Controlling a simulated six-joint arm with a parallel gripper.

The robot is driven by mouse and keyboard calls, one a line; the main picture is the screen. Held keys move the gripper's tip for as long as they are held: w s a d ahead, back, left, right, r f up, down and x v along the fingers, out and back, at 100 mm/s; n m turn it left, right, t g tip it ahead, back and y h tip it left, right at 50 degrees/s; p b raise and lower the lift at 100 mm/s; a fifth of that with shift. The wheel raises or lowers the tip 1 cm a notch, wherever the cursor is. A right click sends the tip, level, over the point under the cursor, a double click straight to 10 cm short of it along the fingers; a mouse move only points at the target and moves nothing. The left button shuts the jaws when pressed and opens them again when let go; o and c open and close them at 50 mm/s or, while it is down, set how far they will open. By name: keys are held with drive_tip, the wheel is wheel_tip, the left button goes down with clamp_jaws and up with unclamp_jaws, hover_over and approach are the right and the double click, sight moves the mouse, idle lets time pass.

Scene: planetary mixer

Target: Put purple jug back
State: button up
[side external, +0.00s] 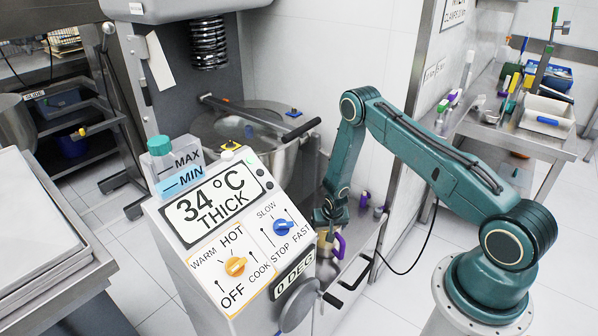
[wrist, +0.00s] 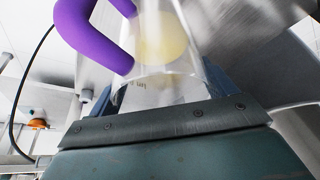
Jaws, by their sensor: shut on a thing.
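The purple jug is a clear jug with a thick purple handle (side external: 339,245). In the side external view it is below my gripper (side external: 328,219), beside the mixer's control panel and above a narrow steel shelf (side external: 352,268). In the wrist view the jug's purple handle (wrist: 82,35) curves at the upper left, and its clear body (wrist: 160,70) is between the jaws. My gripper (wrist: 158,92) is shut on the jug. Pale yellow shows in or through the jug body. The jug's base is hard to make out, so I cannot tell whether it touches the shelf.
The mixer panel (side external: 222,235) stands close to the left of my gripper, with the steel bowl (side external: 250,135) behind. Another small purple item (side external: 364,199) is at the back of the shelf. A black cable (side external: 420,245) hangs to the right. A cluttered side table (side external: 520,135) stands further right.

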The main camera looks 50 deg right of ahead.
drive_tip(key=shift+f, duration=0.15)
drive_tip(key=o, duration=1.7)
drive_tip(key=v, duration=1.2)
drive_tip(key=shift+w+r, duration=0.1)
drive_tip(key=shift+r, duration=0.1)
